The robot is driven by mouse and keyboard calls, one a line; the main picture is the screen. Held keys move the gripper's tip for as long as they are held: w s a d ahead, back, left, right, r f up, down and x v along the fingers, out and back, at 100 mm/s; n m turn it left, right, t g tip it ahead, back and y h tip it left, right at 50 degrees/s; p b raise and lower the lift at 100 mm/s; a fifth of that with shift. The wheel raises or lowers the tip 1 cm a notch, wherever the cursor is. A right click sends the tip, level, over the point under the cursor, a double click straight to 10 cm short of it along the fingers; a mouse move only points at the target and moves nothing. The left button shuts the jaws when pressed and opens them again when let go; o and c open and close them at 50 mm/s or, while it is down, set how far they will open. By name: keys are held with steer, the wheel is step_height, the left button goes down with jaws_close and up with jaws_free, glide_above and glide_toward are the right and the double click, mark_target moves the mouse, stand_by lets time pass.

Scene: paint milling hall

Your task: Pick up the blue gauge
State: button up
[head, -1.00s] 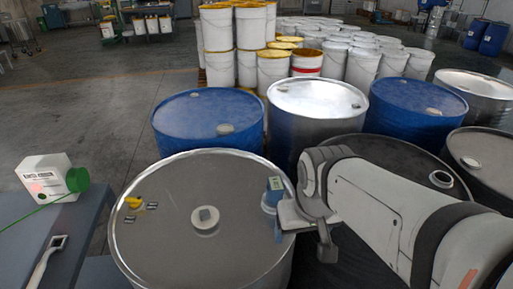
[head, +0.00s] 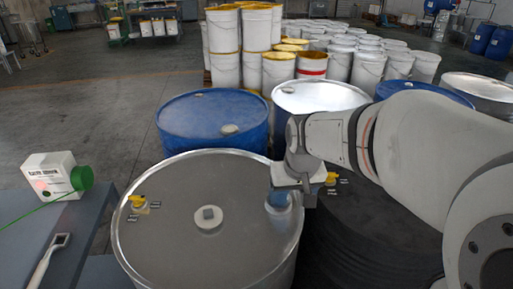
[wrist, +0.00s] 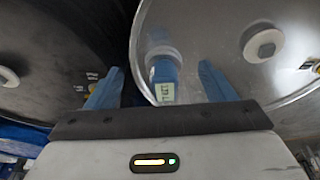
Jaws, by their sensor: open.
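The blue gauge (wrist: 165,72), with a pale green display face, stands on a whitish round base near the rim of the silver drum lid. In the wrist view it is between the two blue fingers of my gripper (wrist: 160,80), which are open with a gap on each side. In the head view the gauge (head: 278,200) shows only in part at the drum's right edge. My gripper (head: 296,186) is over it there and hides its upper part. I cannot tell how deep the gauge sits between the fingers.
The silver drum (head: 175,230) carries a yellow fitting (head: 137,202) and a central white cap (head: 208,218). A dark drum (head: 365,250) with another yellow fitting (head: 331,179) stands at right. Blue drums (head: 213,120) stand behind.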

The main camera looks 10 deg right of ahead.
steer(key=w+f, duration=0.1)
steer(key=w, duration=0.2)
steer(key=w+f, duration=0.1)
steer(key=w, duration=0.2)
steer(key=w+f, duration=0.1)
steer(key=w, duration=0.1)
steer(key=shift+w+f+b, duration=0.1)
steer(key=shift+w+b, duration=0.2)
steer(key=shift+w, duration=0.1)
steer(key=shift+w+f, duration=0.2)
steer(key=shift+w, duration=0.05)
steer(key=x, duration=0.5)
steer(key=w+x, duration=0.1)
steer(key=x, duration=0.1)
steer(key=c, duration=1.4)
steer(key=shift+o, duration=0.2)
step_height(320, 180, up, 10)
steer(key=shift+f+p, duration=0.1)
steer(key=shift+p, duration=0.25)
step_height(320, 180, up, 11)
steer(key=p, duration=0.7)
